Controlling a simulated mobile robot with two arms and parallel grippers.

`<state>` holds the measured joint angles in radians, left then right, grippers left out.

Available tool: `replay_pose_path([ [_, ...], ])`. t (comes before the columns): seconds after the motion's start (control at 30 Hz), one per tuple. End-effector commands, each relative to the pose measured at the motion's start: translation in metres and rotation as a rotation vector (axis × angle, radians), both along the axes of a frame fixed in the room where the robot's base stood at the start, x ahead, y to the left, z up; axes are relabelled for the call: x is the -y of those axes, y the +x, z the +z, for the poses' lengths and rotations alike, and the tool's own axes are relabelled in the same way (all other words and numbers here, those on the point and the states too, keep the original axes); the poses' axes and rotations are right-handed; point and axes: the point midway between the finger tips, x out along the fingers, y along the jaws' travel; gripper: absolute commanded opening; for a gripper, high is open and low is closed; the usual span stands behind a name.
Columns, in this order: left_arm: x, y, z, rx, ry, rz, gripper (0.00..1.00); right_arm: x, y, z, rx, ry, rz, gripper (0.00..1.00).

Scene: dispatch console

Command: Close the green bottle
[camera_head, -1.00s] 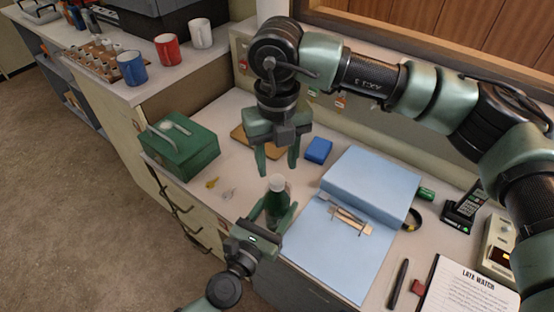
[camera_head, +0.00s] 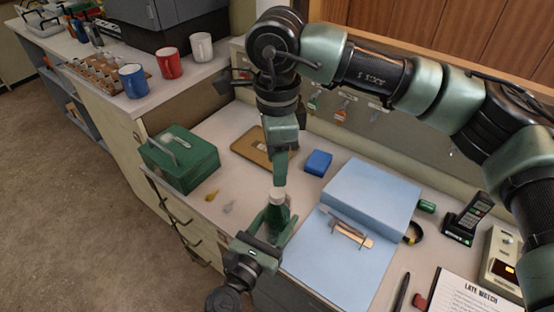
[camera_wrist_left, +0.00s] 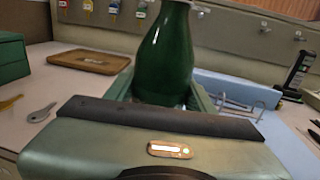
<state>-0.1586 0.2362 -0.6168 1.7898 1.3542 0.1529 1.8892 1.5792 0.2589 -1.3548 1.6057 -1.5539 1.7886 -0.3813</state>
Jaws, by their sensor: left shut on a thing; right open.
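The green bottle (camera_head: 277,213) is upright near the front of the desk, with a pale cap (camera_head: 278,195) at its top. My left gripper (camera_head: 275,224) is shut around the bottle's body from the front. The left wrist view shows the green body (camera_wrist_left: 165,55) between its fingers, with the bottle's top out of frame. My right gripper (camera_head: 280,180) points down just above the cap, its fingers seen nearly edge-on, one hiding the other. It is open. I cannot tell whether its fingertips touch the cap, or whether the cap is fully tightened.
A green box (camera_head: 180,160) stands to the left, a brown tray (camera_head: 258,150) and blue block (camera_head: 318,162) behind. A light blue binder (camera_head: 370,197) lies to the right, with metal clips near its front. Small keys (camera_head: 211,196) lie left of the bottle. A phone (camera_head: 468,218) stands far right.

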Motion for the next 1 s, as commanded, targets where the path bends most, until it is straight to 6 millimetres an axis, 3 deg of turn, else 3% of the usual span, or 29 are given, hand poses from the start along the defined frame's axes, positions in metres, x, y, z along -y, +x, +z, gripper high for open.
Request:
replay_pose_path([
  [0.33,0.0,0.0,0.0,0.0,0.0,0.0,0.0,0.0,0.0,-0.005,-0.001,0.0,-0.002,0.46],
  [0.8,0.0,0.0,0.0,0.0,0.0,0.0,0.0,0.0,0.0,-0.069,-0.002,0.0,-0.004,0.46],
  [1.0,0.0,0.0,0.0,0.0,0.0,0.0,0.0,0.0,0.0,-0.08,0.0,-0.001,-0.004,0.46],
])
